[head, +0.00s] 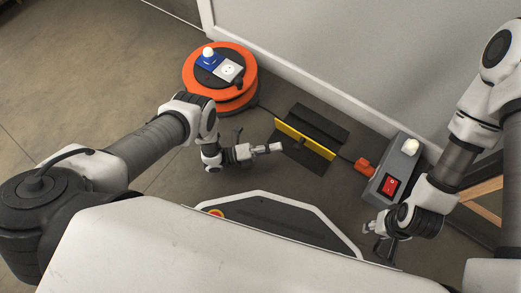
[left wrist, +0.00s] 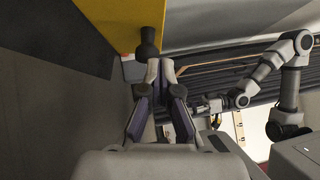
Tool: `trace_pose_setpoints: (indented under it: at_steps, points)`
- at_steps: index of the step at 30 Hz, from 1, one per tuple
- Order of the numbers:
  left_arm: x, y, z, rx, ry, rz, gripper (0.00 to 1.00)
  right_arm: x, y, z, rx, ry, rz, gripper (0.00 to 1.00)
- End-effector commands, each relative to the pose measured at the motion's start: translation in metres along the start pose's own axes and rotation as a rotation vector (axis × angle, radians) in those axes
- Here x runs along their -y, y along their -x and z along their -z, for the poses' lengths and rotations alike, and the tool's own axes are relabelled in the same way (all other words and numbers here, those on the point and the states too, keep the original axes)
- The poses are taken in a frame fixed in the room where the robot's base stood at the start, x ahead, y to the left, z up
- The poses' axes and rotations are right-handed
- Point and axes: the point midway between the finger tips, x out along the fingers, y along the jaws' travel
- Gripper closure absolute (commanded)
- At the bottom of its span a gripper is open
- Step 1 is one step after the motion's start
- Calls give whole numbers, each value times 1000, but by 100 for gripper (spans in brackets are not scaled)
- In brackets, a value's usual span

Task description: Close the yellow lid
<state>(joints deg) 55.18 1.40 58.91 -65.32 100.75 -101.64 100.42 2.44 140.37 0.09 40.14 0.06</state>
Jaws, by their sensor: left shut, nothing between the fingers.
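The yellow lid (head: 305,139) stands raised as a long narrow strip on a dark floor cable cover (head: 318,122). The lid also shows as a large yellow surface in the left wrist view (left wrist: 105,20). My left gripper (head: 276,147) is shut and empty, close beside the left part of the lid on its near side. Its fingertips in the left wrist view (left wrist: 158,66) point toward the lid's edge; whether they touch it I cannot tell. My right gripper (head: 374,236) appears open and empty, low at the right, apart from the lid.
An orange cable reel (head: 219,75) stands behind left. A grey box with a red switch (head: 390,185) and an orange plug (head: 364,167) lie to the right. A pale wall (head: 330,60) runs behind. The floor at left is clear.

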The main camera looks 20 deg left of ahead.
Motion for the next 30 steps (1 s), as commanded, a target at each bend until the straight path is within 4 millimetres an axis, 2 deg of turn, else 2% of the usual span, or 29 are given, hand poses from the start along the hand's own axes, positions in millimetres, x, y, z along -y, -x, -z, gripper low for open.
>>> trace_pose_setpoints:
  at_steps: [3,9,30]
  points:
    - [-4,-25,-2,-1,-1,3,100,0,-14,1,-2,-2,0,60]
    - [-3,-44,-24,-1,-1,1,100,-1,-28,1,-4,-6,-1,60]
    - [4,-52,-32,0,31,-31,100,-1,-21,1,-4,-5,0,60]
